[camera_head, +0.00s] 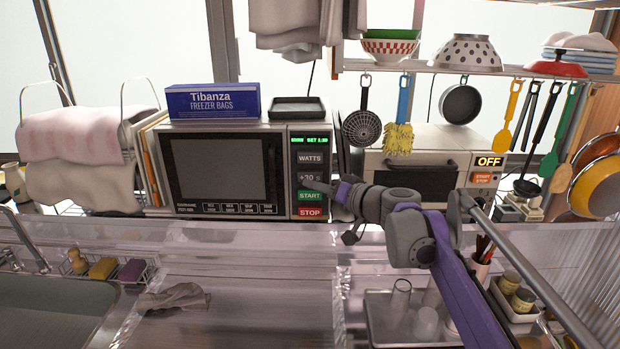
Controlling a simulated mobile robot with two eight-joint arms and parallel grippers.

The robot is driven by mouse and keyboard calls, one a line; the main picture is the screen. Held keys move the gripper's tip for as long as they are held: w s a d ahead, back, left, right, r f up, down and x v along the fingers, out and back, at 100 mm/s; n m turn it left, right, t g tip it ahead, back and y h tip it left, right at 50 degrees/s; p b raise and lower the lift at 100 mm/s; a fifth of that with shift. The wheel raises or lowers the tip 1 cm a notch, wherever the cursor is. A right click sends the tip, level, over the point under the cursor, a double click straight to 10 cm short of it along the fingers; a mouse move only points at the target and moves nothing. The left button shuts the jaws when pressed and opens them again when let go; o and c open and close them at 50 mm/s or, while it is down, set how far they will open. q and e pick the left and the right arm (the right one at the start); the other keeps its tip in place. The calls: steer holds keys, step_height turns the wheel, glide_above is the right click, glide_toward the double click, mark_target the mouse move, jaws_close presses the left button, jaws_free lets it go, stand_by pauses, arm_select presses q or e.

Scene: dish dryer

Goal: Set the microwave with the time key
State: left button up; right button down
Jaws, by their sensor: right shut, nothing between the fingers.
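The microwave (215,168) stands at the back of the counter with its door shut. Its control panel on the right side has a lit green display (311,141), a WATTS key (311,158), a grey time key marked +30 (307,178), a green START key (310,196) and a red STOP key (310,212). My right gripper (338,194) is shut and empty, close in front of the right edge of the panel, beside the time and START keys. It partly covers that edge. I cannot tell whether it touches a key. My left gripper does not show.
A freezer bags box (212,102) and a dark tray (297,108) lie on the microwave. A second oven (410,172) showing OFF stands to the right, partly behind my arm. Utensils hang above it. Glasses stand on a tray (382,325) at the front. The counter before the microwave is mostly clear.

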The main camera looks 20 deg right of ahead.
steer(key=s, duration=0.1)
steer(key=s+a, duration=0.2)
steer(key=s, duration=0.1)
steer(key=shift+p, duration=0.35)
stand_by(0.5)
steer(key=s+a+f+n+g+p, duration=0.25)
steer(key=s+a+f+g, duration=0.45)
steer(key=s+a+f, duration=0.6)
steer(key=s+d+f+g+h+p, duration=0.1)
steer(key=s+d+f+g+h, duration=0.2)
steer(key=s+f, duration=1.2)
steer(key=shift+s+d+n+h+p, duration=0.15)
steer(key=shift+s+n+h+p, duration=0.25)
steer(key=shift+s+h, duration=0.7)
